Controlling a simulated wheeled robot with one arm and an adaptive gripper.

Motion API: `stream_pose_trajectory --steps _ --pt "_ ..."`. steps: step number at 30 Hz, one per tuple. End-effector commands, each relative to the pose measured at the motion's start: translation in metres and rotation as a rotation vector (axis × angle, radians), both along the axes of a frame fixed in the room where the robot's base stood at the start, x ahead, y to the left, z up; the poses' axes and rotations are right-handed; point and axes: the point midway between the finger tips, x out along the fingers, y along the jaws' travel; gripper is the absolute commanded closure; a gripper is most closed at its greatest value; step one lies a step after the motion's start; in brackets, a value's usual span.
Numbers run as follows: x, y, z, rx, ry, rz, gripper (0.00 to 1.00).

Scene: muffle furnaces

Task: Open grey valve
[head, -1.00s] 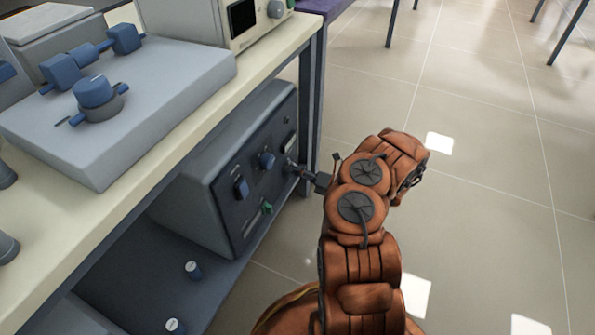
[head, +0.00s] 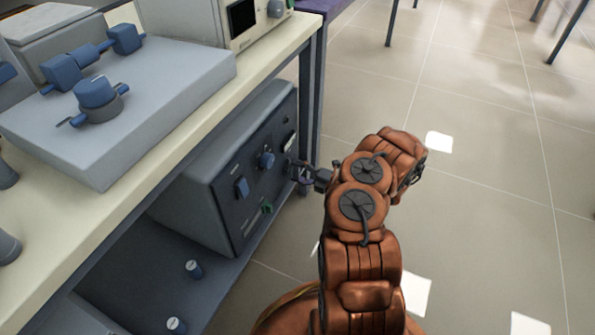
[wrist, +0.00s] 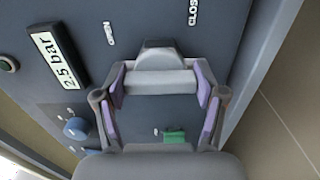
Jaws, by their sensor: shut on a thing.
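The grey valve (wrist: 160,58) sits on the dark front panel of a box-shaped unit, with a pale bar-shaped handle across it. In the wrist view my gripper (wrist: 160,84) has its purple-padded fingers on both sides of this handle, shut on it. In the head view my gripper (head: 303,172) is at the right part of the unit's panel (head: 253,180). The valve is too small and covered there to make out. A label reading 2.5 bar (wrist: 54,58) is left of the valve in the wrist view.
Two blue knobs (head: 266,160) (head: 242,187) and a green knob (head: 267,208) are close by on the panel. The bench leg (head: 315,100) stands just beyond the unit. The bench top (head: 150,170) overhangs it. Open tiled floor lies to the right.

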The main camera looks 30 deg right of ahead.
Motion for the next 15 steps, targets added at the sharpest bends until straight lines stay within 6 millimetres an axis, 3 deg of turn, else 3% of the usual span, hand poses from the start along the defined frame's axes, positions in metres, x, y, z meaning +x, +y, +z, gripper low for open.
stream_pose_trajectory --steps 13,14,15 --pt "-0.0003 0.0019 -0.0006 0.01 0.006 0.004 0.65" --pt "-0.0003 0.0019 -0.0006 0.01 0.006 0.004 0.28" --pt "-0.0003 0.0019 -0.0006 0.009 0.006 0.004 0.24"
